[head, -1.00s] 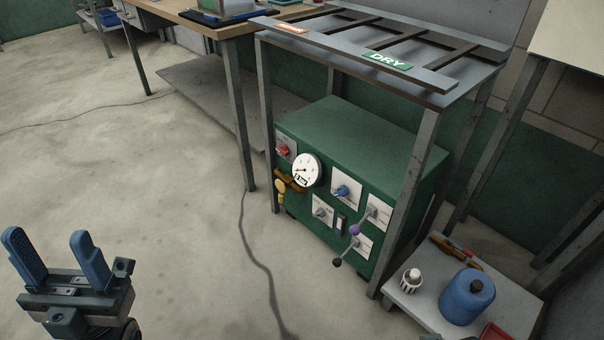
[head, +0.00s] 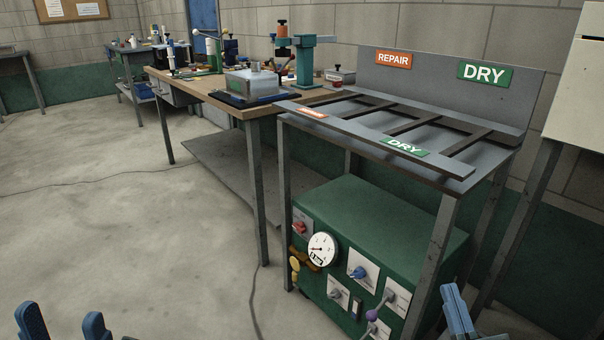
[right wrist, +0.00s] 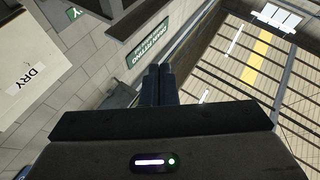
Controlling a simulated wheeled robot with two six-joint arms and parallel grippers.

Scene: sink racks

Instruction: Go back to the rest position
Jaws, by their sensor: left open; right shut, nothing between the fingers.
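My left gripper (head: 62,326) shows at the bottom left of the head view, with its two blue fingers apart and nothing between them. Only its finger ends are in view. My right gripper (head: 459,312) shows at the bottom right of the head view, in front of the green machine's right side. In the right wrist view its dark fingers (right wrist: 159,85) are together with nothing between them. Neither gripper touches anything that I can see.
A metal rack (head: 378,137) with REPAIR and DRY signs stands above a green machine (head: 395,225) with a gauge and levers. A wooden workbench (head: 206,92) with tools stands behind it to the left. The floor (head: 120,240) at left is clear, except for a cable.

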